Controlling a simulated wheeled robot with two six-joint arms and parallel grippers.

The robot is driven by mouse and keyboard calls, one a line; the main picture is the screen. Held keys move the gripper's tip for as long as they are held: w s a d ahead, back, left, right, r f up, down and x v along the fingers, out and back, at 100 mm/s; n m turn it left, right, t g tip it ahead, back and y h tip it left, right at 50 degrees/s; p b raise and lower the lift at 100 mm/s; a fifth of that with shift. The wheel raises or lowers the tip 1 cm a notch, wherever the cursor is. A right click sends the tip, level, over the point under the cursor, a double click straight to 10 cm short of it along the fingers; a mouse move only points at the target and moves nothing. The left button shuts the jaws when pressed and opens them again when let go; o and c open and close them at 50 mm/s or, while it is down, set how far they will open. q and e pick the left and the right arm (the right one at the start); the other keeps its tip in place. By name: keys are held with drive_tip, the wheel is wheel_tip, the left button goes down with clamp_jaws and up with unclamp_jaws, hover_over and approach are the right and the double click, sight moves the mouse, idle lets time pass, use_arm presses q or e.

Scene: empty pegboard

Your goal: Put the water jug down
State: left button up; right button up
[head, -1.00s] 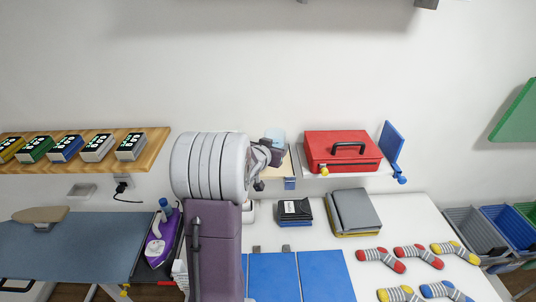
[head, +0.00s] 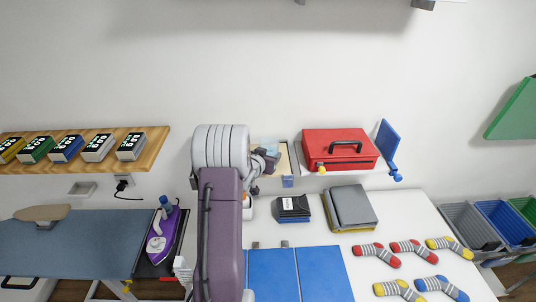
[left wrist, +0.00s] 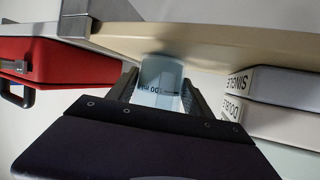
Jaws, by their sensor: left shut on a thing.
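The water jug (head: 271,146) is a small, clear, pale-blue vessel at the small wooden shelf (head: 284,164) on the back wall. My left gripper (head: 266,160) is shut on it, and my arm hides part of both. In the left wrist view the jug (left wrist: 160,75), with volume markings, sits between the two fingers (left wrist: 160,98). It is close to the edge of the wooden shelf (left wrist: 215,42). I cannot tell whether its base touches the shelf. My right gripper is not in view.
A red toolbox (head: 318,146) stands on a shelf just right of the jug. Labelled boxes (left wrist: 285,85) show close to the gripper in the wrist view. Below are a dark box (head: 293,205), folded cloths (head: 352,207) and several socks on the white table.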

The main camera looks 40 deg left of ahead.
use_arm(q)
drive_tip(key=shift+f, duration=0.15)
drive_tip(key=o, duration=1.4)
drive_tip(key=shift+r, duration=0.35)
drive_tip(key=shift+s+d, duration=0.15)
drive_tip(key=shift+s, duration=0.25)
drive_tip(key=b+v, duration=0.2)
drive_tip(key=v, duration=0.9)
drive_tip(key=shift+s, duration=0.15)
